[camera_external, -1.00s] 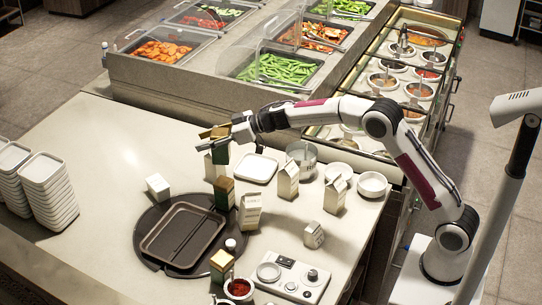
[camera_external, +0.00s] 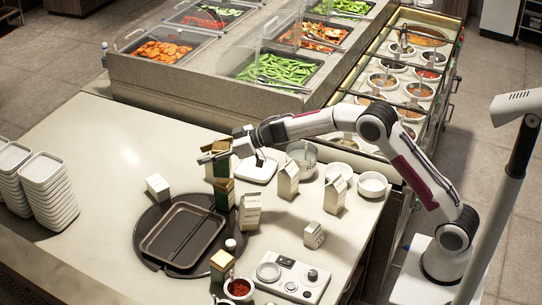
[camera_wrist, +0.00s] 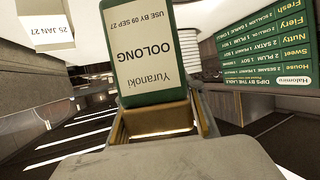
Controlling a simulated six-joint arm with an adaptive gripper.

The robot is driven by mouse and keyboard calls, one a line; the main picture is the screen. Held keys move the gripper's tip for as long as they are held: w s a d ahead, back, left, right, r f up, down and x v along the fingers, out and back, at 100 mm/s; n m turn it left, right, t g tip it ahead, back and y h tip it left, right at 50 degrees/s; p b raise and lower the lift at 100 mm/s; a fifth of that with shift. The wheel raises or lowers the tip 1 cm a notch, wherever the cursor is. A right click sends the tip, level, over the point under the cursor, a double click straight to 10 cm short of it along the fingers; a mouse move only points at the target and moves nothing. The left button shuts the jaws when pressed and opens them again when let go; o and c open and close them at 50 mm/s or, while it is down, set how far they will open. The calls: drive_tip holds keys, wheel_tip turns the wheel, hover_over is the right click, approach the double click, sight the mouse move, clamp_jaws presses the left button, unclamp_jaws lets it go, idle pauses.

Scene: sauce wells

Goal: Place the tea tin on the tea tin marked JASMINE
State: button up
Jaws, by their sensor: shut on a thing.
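My gripper (camera_external: 212,156) is shut on a green tea tin (camera_external: 221,170) with a gold lid. The wrist view shows its OOLONG label (camera_wrist: 146,58) upside down, with the gold lid (camera_wrist: 156,118) between the fingers. In the external view the held tin is partly behind my gripper. Another green tin with a gold lid (camera_external: 224,192) stands just below it at the back of the dark round board; I cannot tell whether the two touch. A third gold-lidded tin (camera_external: 221,264) stands at the board's front. No JASMINE marking is readable.
A dark tray (camera_external: 183,236) lies on the round board. Pale cartons (camera_external: 288,180) stand to the right, near white bowls (camera_external: 372,184). A white box (camera_external: 158,187) stands left. The wrist view shows a green menu sign (camera_wrist: 265,45).

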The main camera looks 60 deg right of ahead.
drive_tip(key=shift+f, duration=1.55)
drive_tip(key=shift+f, duration=0.2)
drive_tip(key=o, duration=1.2)
drive_tip(key=shift+o, duration=0.2)
drive_tip(key=shift+r, duration=0.15)
drive_tip(key=v, duration=1.2)
drive_tip(key=shift+r, duration=0.1)
